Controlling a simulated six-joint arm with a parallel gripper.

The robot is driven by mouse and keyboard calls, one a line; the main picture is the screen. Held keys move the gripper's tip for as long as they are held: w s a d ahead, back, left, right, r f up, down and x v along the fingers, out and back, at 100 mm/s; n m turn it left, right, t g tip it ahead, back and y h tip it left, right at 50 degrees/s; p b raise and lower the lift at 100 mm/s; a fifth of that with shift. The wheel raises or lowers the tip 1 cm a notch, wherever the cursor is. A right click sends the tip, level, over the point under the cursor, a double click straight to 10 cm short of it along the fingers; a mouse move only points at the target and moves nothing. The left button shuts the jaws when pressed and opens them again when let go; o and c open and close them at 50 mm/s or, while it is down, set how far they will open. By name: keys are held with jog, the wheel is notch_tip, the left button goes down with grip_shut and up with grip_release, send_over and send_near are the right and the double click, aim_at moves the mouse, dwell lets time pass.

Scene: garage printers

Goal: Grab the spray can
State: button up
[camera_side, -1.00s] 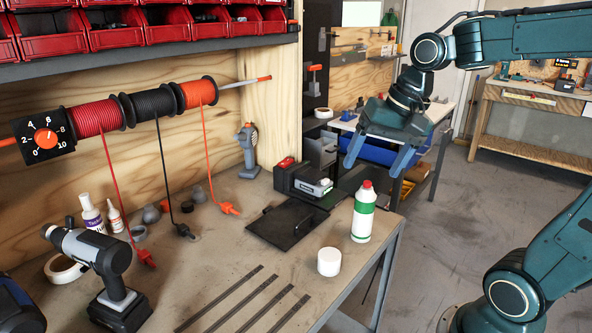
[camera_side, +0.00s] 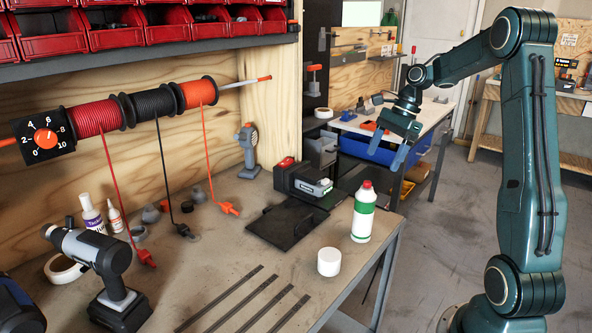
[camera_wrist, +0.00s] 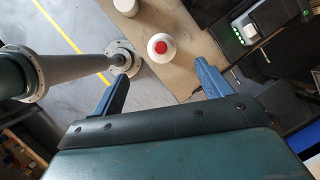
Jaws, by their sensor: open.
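The spray can appears as a white bottle with a green label and red cap (camera_side: 362,217). It stands upright near the right edge of the workbench. In the wrist view the spray can (camera_wrist: 160,50) is seen from above, beyond the gap between my two blue fingers. My gripper (camera_side: 386,153) is open and empty, above and behind the spray can in the side view, apart from it. My gripper (camera_wrist: 162,75) also spans the lower part of the wrist view.
A white round tub (camera_side: 328,262) stands in front of the spray can. A black plate (camera_side: 288,222) and a dark boxy device (camera_side: 304,184) lie to its left. A cordless drill (camera_side: 92,262) stands at the front left. Open floor lies right of the bench.

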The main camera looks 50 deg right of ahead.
aim_at(366, 199)
jog(key=shift+m, duration=0.3)
jog(key=x, duration=0.5)
jog(key=d+x, duration=0.1)
jog(key=x, duration=0.2)
jog(key=shift+f, duration=0.45)
jog(key=shift+a+f, duration=0.1)
jog(key=shift+f, duration=0.1)
jog(key=shift+x, duration=2.55)
jog(key=shift+s, duration=0.1)
jog(key=c, duration=1.6)
